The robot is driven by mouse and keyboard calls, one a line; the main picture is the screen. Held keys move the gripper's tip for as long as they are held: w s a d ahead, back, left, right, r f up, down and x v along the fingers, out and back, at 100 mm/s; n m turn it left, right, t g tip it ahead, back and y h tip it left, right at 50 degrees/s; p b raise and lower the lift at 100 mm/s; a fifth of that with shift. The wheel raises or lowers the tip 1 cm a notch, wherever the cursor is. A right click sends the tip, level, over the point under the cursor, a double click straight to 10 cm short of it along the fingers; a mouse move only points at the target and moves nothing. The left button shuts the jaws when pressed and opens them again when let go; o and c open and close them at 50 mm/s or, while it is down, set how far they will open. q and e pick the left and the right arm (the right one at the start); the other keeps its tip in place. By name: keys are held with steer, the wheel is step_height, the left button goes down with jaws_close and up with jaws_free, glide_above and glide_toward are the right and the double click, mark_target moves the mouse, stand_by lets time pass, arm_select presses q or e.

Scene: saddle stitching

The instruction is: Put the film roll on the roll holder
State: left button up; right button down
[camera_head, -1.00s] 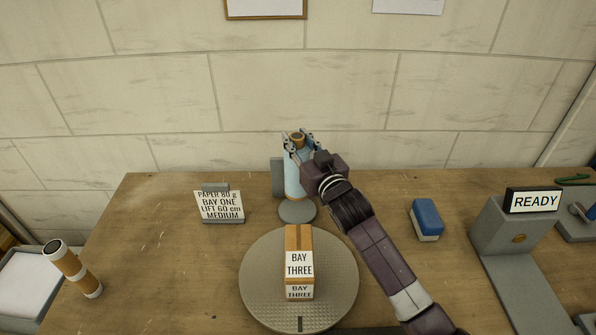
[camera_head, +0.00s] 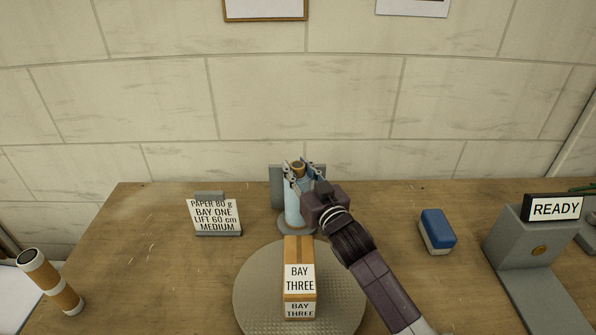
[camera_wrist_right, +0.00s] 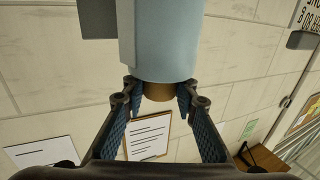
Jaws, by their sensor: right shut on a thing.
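The film roll (camera_head: 293,208) is light blue with a brown core end on top. It stands upright at the roll holder, which has a round grey base (camera_head: 284,226) and a grey back plate (camera_head: 276,185). My right gripper (camera_head: 300,174) is shut on the roll's upper end, its fingers on either side of the brown core. The roll's lower end is over the base; I cannot tell if it touches. The right wrist view shows the roll (camera_wrist_right: 165,45) and its core between my fingers. My left gripper is not in view.
A carton (camera_head: 299,262) labelled BAY THREE stands on a round turntable (camera_head: 347,294) in front of the holder. A sign (camera_head: 214,216) stands left. A blue and white block (camera_head: 437,230) and a grey READY stand (camera_head: 523,240) are right. A brown-and-white roll (camera_head: 52,282) is far left.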

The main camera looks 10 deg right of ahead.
steer(key=shift+s+r, duration=0.1)
steer(key=shift+r, duration=0.05)
steer(key=c, duration=1.5)
jaws_free()
steer(key=shift+f, duration=0.2)
steer(key=shift+c, duration=0.2)
steer(key=shift+r, duration=0.1)
steer(key=s+d+b, duration=0.1)
steer(key=s+d, duration=0.1)
steer(key=s, duration=1)
steer(key=shift+d, duration=0.15)
steer(key=shift+w, duration=0.1)
